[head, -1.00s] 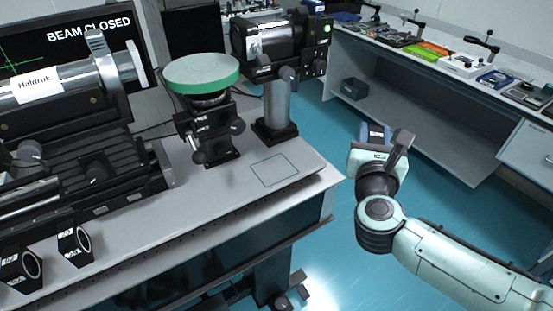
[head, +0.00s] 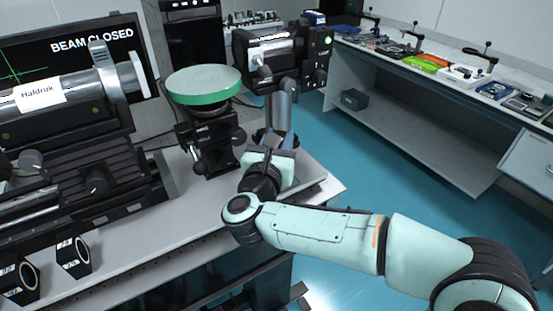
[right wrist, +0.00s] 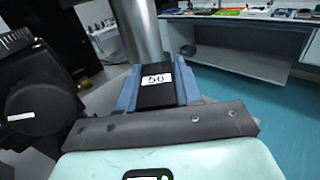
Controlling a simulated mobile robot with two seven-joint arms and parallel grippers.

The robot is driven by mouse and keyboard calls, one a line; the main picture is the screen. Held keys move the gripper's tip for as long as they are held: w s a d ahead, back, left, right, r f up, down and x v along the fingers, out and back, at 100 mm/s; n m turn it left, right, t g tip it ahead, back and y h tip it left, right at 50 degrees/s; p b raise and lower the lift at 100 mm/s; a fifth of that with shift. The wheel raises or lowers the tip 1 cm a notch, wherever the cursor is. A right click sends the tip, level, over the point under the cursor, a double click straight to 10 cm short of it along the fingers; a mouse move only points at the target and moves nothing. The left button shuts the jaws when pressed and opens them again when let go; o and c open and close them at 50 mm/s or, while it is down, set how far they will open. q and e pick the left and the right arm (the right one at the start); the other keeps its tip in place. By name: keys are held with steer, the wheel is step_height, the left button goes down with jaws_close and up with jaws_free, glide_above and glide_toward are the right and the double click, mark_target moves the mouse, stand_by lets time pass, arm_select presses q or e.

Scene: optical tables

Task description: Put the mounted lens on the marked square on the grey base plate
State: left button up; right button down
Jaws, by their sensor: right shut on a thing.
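My right gripper (head: 274,140) is over the right end of the grey base plate (head: 190,213), in front of the post of a black and silver device. In the right wrist view its blue fingers are shut on a black mounted lens (right wrist: 154,97) with a white label reading 50. The lens glass is not seen there, and the mount is mostly hidden in the head view. My gripper and forearm cover the marked square. I cannot tell whether the mount touches the plate. My left gripper is not in view.
A green-rimmed round stage (head: 205,86) stands left of my gripper. The post-mounted device (head: 280,55) is just behind it. Two black mounts (head: 73,256) (head: 20,281) stand at the front left, near the big Haldruk tube (head: 60,95). A side bench (head: 440,75) holds tools.

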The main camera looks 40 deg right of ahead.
steer(key=shift+f, duration=0.4)
step_height(320, 180, down, 4)
steer(key=shift+b, duration=0.6)
steer(key=shift+w+a+f, duration=0.1)
steer(key=shift+w+f, duration=0.05)
steer(key=shift+w, duration=0.05)
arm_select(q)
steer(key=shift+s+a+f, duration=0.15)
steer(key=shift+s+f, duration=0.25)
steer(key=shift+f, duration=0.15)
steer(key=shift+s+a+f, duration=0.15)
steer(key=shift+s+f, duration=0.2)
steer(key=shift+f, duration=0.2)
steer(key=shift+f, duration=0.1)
arm_select(e)
steer(key=shift+f, duration=0.1)
steer(key=c, duration=0.8)
jaws_free()
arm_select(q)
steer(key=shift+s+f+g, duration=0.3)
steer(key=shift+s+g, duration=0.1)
arm_select(e)
steer(key=shift+o, duration=0.2)
